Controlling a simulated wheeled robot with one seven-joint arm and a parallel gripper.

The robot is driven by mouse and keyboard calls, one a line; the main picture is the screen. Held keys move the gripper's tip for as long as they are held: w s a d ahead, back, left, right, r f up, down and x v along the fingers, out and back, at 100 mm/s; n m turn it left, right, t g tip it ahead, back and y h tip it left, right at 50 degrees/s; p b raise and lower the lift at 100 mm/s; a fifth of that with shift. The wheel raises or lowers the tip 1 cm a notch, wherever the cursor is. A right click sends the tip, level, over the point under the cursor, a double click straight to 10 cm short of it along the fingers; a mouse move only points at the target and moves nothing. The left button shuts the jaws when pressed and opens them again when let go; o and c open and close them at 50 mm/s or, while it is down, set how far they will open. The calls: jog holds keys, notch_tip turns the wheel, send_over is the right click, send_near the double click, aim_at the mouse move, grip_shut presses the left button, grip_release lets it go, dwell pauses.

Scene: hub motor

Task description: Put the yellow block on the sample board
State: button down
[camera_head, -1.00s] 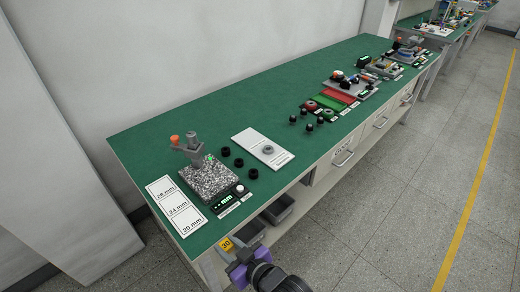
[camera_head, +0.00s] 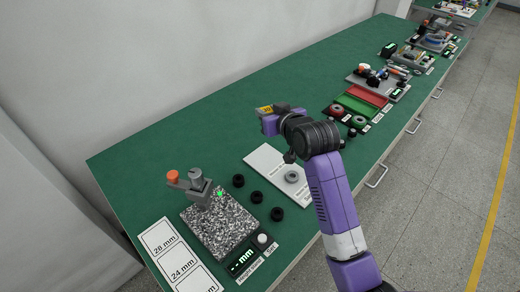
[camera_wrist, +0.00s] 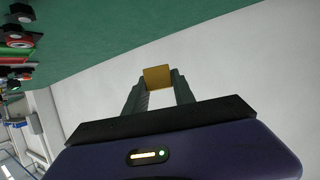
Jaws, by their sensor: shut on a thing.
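The yellow block (camera_wrist: 157,77) is held between the two fingertips of my gripper (camera_wrist: 158,84) in the wrist view. In the head view the block (camera_head: 264,110) shows dark marks on it, and my gripper (camera_head: 273,112) is raised over the far side of the green bench. A white board (camera_head: 265,158) with a grey ring (camera_head: 291,176) on it lies on the bench, below and nearer than my gripper; its label is unreadable here, so I cannot tell if it is the sample board. My arm covers part of its right side.
A speckled plate (camera_head: 225,222) with a grey stand and orange knob is at the left, beside a row of mm cards (camera_head: 167,241). Several black rings lie between plate and board. Red and green trays (camera_head: 360,104) are to the right. The bench's back strip is clear.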

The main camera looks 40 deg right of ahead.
aim_at(267, 160)
jog(key=shift+w+d+r, duration=0.1)
jog(key=shift+w+d, duration=0.15)
jog(key=shift+d, duration=0.1)
notch_tip(267, 160, down, 20)
jog(key=shift+w+r, duration=0.1)
jog(key=shift+r, duration=0.15)
jog(key=shift+f, duration=0.1)
jog(key=shift+f, duration=0.1)
jog(key=c, duration=1)
grip_release()
jog(key=shift+c, duration=0.2)
jog(key=v, duration=1.2)
jog(key=shift+b, duration=0.4)
